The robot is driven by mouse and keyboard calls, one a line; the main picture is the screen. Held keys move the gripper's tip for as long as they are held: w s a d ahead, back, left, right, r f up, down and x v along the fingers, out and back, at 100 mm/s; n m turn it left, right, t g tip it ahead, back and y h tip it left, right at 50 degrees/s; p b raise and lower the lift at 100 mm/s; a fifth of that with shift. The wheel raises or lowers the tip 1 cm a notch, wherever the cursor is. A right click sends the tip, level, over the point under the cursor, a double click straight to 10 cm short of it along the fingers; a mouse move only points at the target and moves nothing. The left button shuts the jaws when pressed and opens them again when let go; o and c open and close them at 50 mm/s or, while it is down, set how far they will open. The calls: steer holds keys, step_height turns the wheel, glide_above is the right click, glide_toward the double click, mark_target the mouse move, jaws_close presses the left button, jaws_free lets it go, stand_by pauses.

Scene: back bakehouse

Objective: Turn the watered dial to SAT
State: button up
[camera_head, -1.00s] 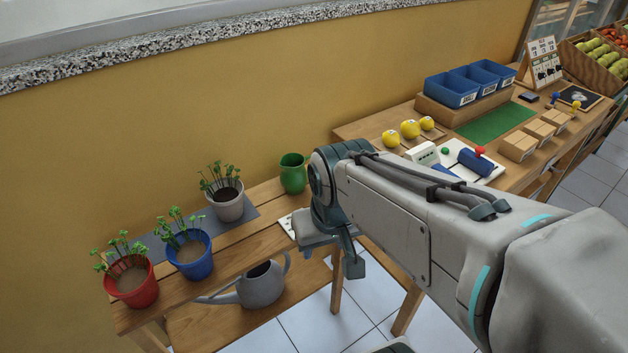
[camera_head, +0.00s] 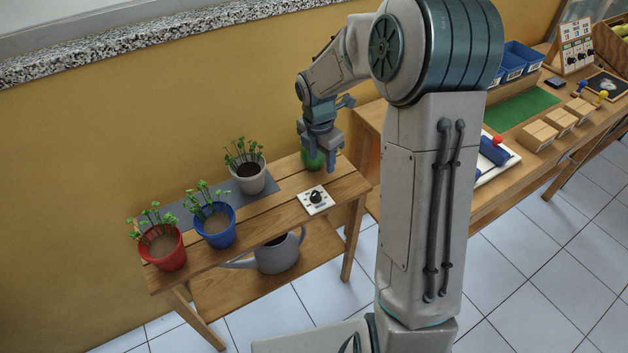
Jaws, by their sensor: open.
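The watered dial is a small black knob (camera_head: 315,197) on a white square plate (camera_head: 326,205) near the right end of the plant bench (camera_head: 285,221). Its markings are too small to read, so I cannot tell where it points. My gripper (camera_head: 330,163) is open and empty, pointing down above the bench's back right, behind and above the dial. It is apart from the dial and partly covers a green jug (camera_head: 313,160).
Grey (camera_head: 250,183), blue (camera_head: 217,236) and red (camera_head: 168,256) pots with seedlings stand left of the dial. A grey watering can (camera_head: 278,256) is on the lower shelf.

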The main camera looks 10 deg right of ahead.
mark_target(316, 194)
steer(key=w+f+n+p, duration=0.1)
steer(key=f+n, duration=0.1)
steer(key=f, duration=0.4)
steer(key=w+f+n+p, duration=0.1)
steer(key=w+f+n, duration=0.1)
steer(key=f, duration=0.4)
steer(key=w+f+n+p, duration=0.1)
steer(key=w+f+n, duration=0.1)
steer(key=f, duration=0.5)
steer(key=shift+a+n+y, duration=0.1)
steer(key=shift+n+y, duration=0.2)
steer(key=c, duration=1)
